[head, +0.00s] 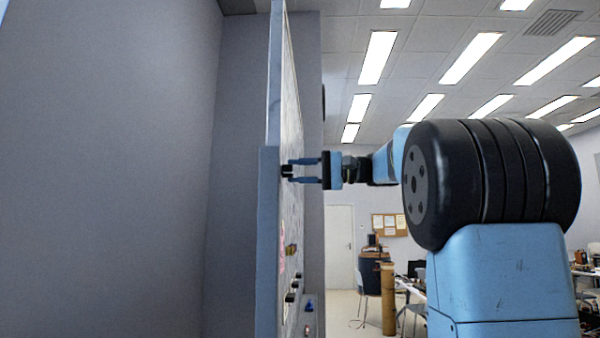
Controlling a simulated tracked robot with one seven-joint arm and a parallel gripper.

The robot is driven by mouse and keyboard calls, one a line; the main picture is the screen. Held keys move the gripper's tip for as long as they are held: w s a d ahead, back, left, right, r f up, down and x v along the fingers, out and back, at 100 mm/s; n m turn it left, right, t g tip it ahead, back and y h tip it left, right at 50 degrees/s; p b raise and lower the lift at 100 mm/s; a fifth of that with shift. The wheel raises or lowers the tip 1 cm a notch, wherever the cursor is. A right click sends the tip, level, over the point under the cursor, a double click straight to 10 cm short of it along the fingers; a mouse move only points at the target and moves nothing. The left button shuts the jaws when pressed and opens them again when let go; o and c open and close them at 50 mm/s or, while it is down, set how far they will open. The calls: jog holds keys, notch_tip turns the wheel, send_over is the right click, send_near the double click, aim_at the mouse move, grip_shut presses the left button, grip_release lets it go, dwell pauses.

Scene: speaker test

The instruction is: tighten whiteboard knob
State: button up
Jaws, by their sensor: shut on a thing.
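The whiteboard (267,230) stands upright and shows almost edge-on in the head view, left of the middle. A small dark knob (287,171) sticks out from its face at about mid-height of the picture. My gripper (294,170) points left at the board, and its two blue fingers, one above the other, are shut on the knob. The fingertips hide part of the knob. The knob's turn angle cannot be told from this side.
Lower on the board are a brownish piece (291,250) and several small dark pieces (292,297). A plain wall lies to the left. Behind my arm are a door (340,245), a brown column (388,300), chairs and desks. Open floor lies between the board and the column.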

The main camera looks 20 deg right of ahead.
jog(key=m, duration=0.5)
jog(key=shift+w+d+f, duration=0.1)
jog(key=shift+f, duration=0.1)
dwell(0.6)
jog(key=o, duration=0.8)
jog(key=shift+w, duration=0.1)
jog(key=shift+o, duration=1.2)
jog(key=shift+d+r, duration=0.1)
jog(key=v, duration=1.3)
jog(key=shift+d, duration=0.3)
